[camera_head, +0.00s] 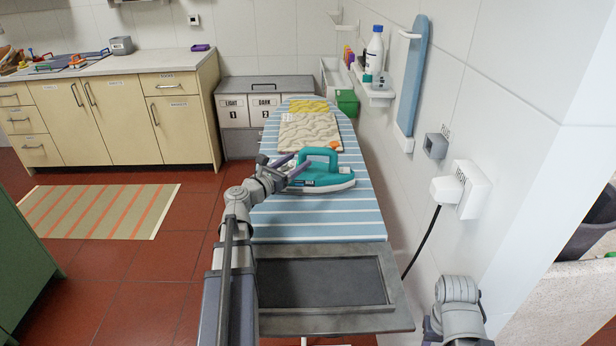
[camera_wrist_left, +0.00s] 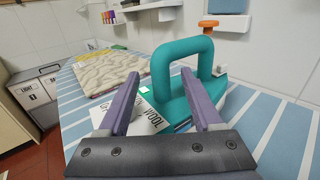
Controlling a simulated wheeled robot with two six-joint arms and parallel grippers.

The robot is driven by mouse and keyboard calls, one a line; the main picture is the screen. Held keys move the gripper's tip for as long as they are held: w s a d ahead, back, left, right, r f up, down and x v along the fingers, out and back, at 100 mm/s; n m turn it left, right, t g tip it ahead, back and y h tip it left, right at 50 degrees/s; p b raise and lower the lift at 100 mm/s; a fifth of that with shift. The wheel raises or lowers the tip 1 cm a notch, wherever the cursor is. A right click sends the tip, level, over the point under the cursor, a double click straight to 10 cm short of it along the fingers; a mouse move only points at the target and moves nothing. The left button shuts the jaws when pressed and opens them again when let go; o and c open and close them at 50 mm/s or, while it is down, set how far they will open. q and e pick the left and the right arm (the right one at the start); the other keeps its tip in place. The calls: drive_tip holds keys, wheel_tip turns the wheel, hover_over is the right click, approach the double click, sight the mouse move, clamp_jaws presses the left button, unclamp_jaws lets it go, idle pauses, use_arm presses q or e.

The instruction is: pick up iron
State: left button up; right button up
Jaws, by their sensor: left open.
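A teal iron (camera_head: 322,176) with a looped handle rests on the blue-and-white striped ironing board (camera_head: 318,222). In the left wrist view the iron (camera_wrist_left: 176,108) is just beyond my left gripper, its handle rising between and above the fingers. My left gripper (camera_head: 292,172) is open, its purple fingers at the iron's left side. In the left wrist view the open fingers (camera_wrist_left: 162,105) have the iron's near end between or just beyond them; contact cannot be told. My right arm shows at the lower right, but its gripper is not in view.
A beige patterned cloth (camera_head: 308,132) lies on the board behind the iron. A dark stone tray (camera_head: 322,283) is at the board's near end. The wall, with a grey holder (camera_head: 436,146) and white socket box (camera_head: 472,190), stands close on the right. Cabinets (camera_head: 130,120) are at back left.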

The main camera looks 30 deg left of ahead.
sight(300, 160)
use_arm(q)
drive_tip(key=w, duration=0.3)
drive_tip(key=shift+w+d+f, duration=0.1)
drive_tip(key=shift+w+d, duration=0.15)
drive_tip(key=shift+w, duration=0.05)
clamp_jaws()
idle(1.1)
